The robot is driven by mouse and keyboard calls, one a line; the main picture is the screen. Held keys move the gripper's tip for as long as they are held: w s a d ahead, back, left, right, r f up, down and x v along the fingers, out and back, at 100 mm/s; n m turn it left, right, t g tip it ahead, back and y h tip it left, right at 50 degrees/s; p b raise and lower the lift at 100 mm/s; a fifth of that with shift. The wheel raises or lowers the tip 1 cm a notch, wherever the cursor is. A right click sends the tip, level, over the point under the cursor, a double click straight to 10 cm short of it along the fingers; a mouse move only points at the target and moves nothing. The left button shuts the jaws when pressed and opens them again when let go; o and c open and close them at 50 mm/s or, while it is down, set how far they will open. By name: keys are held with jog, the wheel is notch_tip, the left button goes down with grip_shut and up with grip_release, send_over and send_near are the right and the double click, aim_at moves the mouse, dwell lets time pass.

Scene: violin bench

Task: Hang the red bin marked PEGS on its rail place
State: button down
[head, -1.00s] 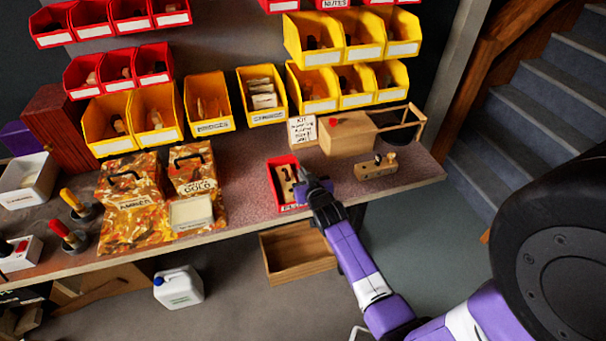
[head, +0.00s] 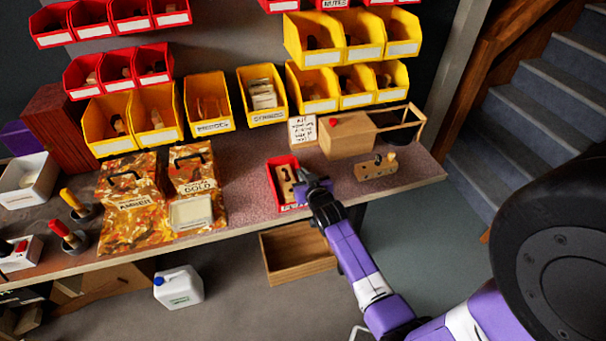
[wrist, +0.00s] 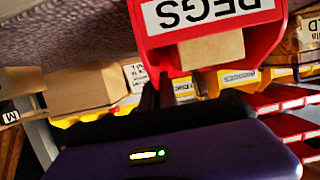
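The red bin marked PEGS (head: 272,177) stands on the bench near its front edge, with pale wooden pieces inside. In the wrist view its red front and PEGS label (wrist: 207,12) show upside down, close to my gripper. My gripper (head: 312,183) is at the right side wall of the bin in the head view. In the wrist view the dark fingers (wrist: 158,93) are at the bin's edge; whether they close on its wall is unclear. Red and yellow bins hang in rows on the wall, with a bare stretch (head: 225,52) between the left and right groups.
Two patterned cases (head: 130,205) and a pale tub (head: 191,213) stand left of the bin. A wooden box (head: 347,138), a handwritten card (head: 301,129) and a small wooden block (head: 375,170) are to its right. An open wooden drawer (head: 298,253) lies below the bench edge.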

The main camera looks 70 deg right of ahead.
jog(key=shift+s+a+f, duration=0.1)
jog(key=shift+a+f, duration=0.05)
jog(key=shift+f, duration=0.05)
jog(key=shift+r+p, duration=1.15)
jog(key=shift+r, duration=0.5)
